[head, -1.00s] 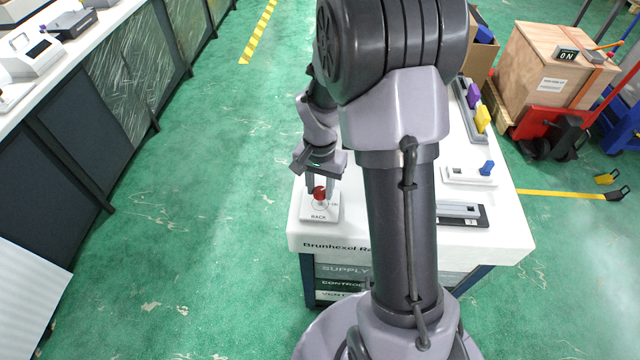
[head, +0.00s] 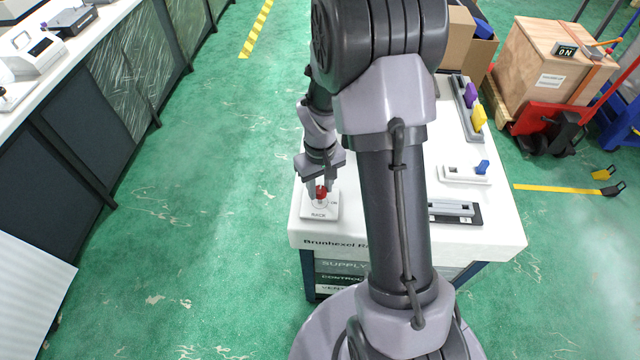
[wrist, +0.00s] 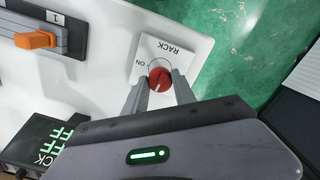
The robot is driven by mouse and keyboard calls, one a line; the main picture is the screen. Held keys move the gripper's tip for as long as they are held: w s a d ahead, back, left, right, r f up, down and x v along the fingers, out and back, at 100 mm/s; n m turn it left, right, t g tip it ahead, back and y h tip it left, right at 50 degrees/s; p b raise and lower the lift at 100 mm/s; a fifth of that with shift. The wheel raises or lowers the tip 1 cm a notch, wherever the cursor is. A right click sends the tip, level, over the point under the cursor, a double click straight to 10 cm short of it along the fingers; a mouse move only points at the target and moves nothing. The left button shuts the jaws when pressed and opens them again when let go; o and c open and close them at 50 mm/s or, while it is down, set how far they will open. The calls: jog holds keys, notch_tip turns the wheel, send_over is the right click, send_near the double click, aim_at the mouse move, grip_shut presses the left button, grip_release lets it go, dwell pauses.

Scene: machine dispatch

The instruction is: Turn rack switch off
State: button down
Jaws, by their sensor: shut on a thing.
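The rack switch is a red round knob (head: 321,192) on a white plate marked RACK (head: 319,213), at the front left corner of the white table. In the wrist view the red knob (wrist: 160,79) sits between my fingertips, with the word ON printed beside it on the plate (wrist: 175,52). My gripper (head: 321,187) points down at the plate and is shut on the red knob. In the wrist view my gripper (wrist: 160,88) has one finger on each side of the knob. The side of the knob toward my palm is partly hidden.
On the white table (head: 300,232) stand a blue-handled switch (head: 482,167), a grey slider on a black base (head: 455,211) and a rack with purple and yellow pieces (head: 470,105). An orange lever (wrist: 36,40) shows in the wrist view. Green floor lies left of the table.

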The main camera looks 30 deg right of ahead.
aim_at(320, 190)
jog(key=shift+n, duration=0.7)
jog(key=c, duration=1)
grip_release()
jog(key=shift+r, duration=0.1)
notch_tip(320, 190, up, 17)
jog(key=p, duration=0.5)
jog(key=shift+r+p, duration=0.15)
jog(key=shift+p, duration=0.25)
